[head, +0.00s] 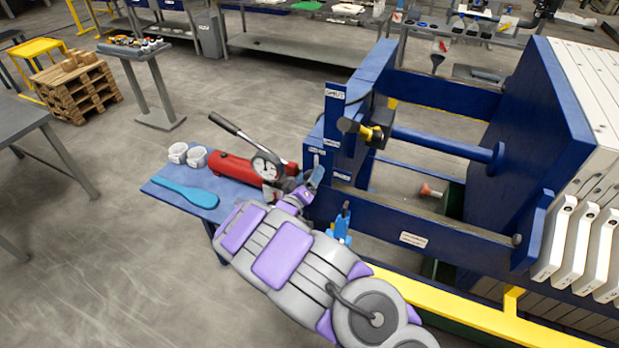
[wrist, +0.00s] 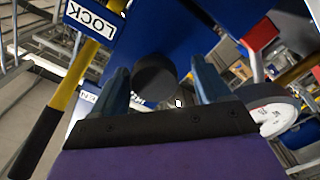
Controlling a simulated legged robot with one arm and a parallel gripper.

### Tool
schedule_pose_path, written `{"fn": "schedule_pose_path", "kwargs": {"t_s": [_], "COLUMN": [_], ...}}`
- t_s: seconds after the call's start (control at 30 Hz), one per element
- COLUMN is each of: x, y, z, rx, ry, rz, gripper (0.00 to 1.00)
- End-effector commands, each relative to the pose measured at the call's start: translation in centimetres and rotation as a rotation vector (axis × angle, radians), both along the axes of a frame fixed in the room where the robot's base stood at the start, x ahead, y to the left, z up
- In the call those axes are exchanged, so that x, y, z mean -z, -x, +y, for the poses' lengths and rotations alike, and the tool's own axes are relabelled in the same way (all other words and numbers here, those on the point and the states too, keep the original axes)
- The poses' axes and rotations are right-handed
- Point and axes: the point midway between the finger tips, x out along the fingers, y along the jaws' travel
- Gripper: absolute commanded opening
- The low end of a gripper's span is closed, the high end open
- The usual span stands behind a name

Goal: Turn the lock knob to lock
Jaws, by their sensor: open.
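The lock knob (wrist: 154,77) is a dark round knob on a blue panel of the press, in the middle of the wrist view. A white LOCK label (wrist: 93,17) is up and left of it. My gripper (wrist: 160,68) is open, with one finger on each side of the knob and a gap on both sides. I cannot tell how deep the fingers reach along it. In the head view my gripper (head: 314,182) is at the blue press frame, below the small white labels. I cannot make out the knob there.
A red pump with a gauge (head: 232,170) and a lever stands on a blue side table (head: 155,187) left of my gripper. A yellow-and-black handle (wrist: 62,108) is at the left of the wrist view. A yellow rail (head: 455,315) runs along the press front.

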Motion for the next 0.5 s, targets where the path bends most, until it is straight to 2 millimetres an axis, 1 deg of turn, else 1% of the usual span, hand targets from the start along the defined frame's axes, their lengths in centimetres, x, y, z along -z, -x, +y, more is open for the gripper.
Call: {"fn": "schedule_pose_path", "kwargs": {"t_s": [0.33, 0.37, 0.5], "x": [-0.04, -0.04, -0.01], "y": [-0.27, -0.28, -0.27], "z": [-0.53, -0.53, -0.39], "rx": [0.001, 0.001, 0.001], "ry": [-0.004, -0.004, -0.003], "rz": [0.001, 0.001, 0.001], "gripper": [0.76, 0.74, 0.61]}}
